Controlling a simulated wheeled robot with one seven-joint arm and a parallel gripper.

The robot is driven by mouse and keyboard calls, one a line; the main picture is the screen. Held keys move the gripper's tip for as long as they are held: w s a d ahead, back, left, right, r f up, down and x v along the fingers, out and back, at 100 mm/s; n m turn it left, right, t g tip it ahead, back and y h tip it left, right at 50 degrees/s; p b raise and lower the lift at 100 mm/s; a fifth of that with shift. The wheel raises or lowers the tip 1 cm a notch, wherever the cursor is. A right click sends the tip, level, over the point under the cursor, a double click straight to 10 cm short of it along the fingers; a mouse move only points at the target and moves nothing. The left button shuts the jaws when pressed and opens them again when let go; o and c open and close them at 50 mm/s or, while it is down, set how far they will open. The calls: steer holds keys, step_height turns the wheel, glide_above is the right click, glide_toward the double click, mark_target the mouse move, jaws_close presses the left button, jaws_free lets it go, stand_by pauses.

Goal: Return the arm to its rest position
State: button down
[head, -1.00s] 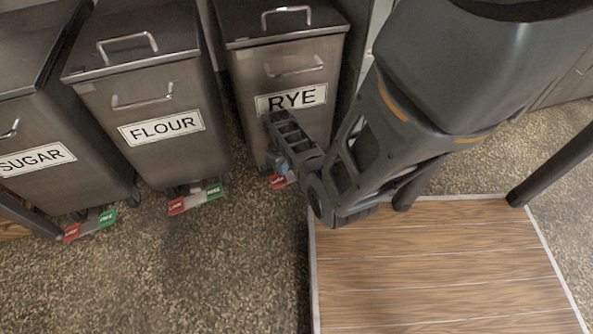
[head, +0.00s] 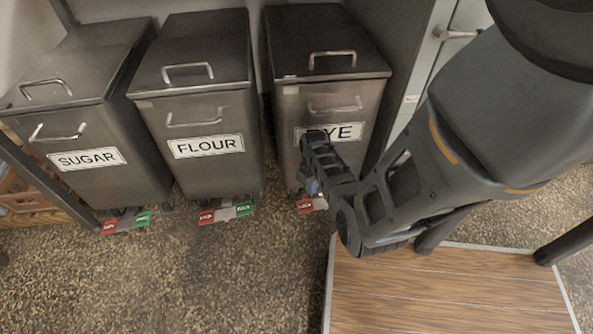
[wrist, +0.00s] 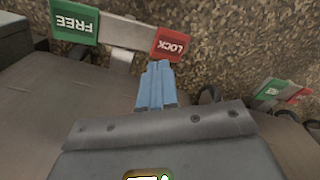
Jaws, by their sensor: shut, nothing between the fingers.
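My arm reaches down from the upper right in the head view, in front of the RYE bin (head: 372,98). My gripper (head: 311,187) is at its lower end, with small blue fingertips low before the bin's front. In the wrist view the blue fingers (wrist: 155,84) are together and hold nothing. Their tips appear just below a red LOCK pedal (wrist: 171,44) in the picture; I cannot tell whether they touch it. A green FREE pedal (wrist: 74,22) sits at the other end of the same bar. My arm hides part of the RYE label and pedals.
A FLOUR bin (head: 205,110) and a SUGAR bin (head: 88,125) stand to the left, with red and green pedals below. A wooden slatted platform (head: 450,295) with dark posts lies at lower right. Speckled floor (head: 220,285) is open in front of the bins.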

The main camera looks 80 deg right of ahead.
steer(key=w+a+r+n+t+h, duration=0.1)
steer(key=a+n+t+h, duration=0.1)
steer(key=a, duration=0.6)
steer(key=w+a+r+n+t+h, duration=0.1)
steer(key=w+a+h, duration=0.1)
steer(key=a, duration=0.6)
steer(key=s+a+r+n+t, duration=0.35)
steer(key=a+r+t, duration=0.35)
steer(key=a+r, duration=0.85)
steer(key=s+a+r+n+t+y, duration=0.15)
steer(key=a+r, duration=0.25)
steer(key=r, duration=0.8)
steer(key=s+a+r+n+t+y, duration=0.1)
steer(key=s+a+r+t+y, duration=0.15)
steer(key=r, duration=0.85)
step_height(320, 180, up, 28)
steer(key=p, duration=2.7)
steer(key=shift+w+a+f+t, duration=0.25)
steer(key=shift+w+a+t, duration=0.1)
steer(key=shift+w+t, duration=0.05)
